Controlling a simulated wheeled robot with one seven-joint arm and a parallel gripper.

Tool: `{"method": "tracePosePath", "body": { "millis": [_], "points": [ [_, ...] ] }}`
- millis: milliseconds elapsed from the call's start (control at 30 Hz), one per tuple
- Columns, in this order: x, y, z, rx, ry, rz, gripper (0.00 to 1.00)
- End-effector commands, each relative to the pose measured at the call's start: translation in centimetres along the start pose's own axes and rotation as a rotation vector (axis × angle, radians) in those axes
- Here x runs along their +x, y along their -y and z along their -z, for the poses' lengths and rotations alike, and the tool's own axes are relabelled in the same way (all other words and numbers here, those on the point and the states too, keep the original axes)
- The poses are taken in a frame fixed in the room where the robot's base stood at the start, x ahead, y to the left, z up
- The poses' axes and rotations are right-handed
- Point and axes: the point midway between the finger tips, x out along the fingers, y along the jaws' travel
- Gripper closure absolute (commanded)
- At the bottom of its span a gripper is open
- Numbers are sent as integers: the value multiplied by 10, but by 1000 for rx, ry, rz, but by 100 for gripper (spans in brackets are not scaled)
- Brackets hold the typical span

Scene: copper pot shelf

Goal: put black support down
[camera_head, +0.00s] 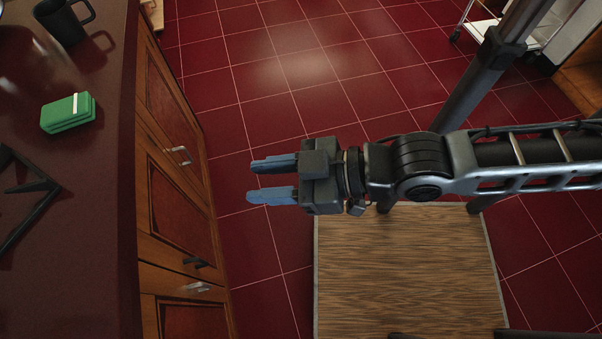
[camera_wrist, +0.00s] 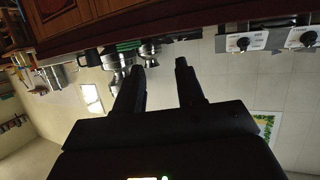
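A black angular frame (camera_head: 34,190), which looks like the black support, lies on the dark red countertop (camera_head: 75,265) at the left of the head view. It is cut off by the picture's left edge, so only part of it shows. My gripper (camera_head: 262,180) is over the floor to the right of the counter, apart from the frame, with its blue-grey fingers pointing left. The fingers are parted with nothing between them. In the wrist view my gripper (camera_wrist: 160,75) also shows parted dark fingers, and the support cannot be made out there.
A green box (camera_head: 68,113) and a black mug (camera_head: 64,20) stand on the counter. Wooden cabinets (camera_head: 172,190) with handles run below its edge. Red tiled floor (camera_head: 290,75) is open beyond my gripper. Metal pots (camera_wrist: 120,58) show in the wrist view.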

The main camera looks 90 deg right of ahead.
Motion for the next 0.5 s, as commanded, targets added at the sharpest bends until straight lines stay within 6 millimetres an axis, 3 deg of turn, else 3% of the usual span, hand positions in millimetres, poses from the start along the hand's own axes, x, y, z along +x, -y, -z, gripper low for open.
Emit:
{"method": "tracePosePath", "body": {
  "millis": [33,200,500],
  "points": [
    [-18,3,2,1,-3,6,62],
    [-52,12,13,8,-36,23,62],
    [-62,15,18,10,-50,32,62]
  ]
}}
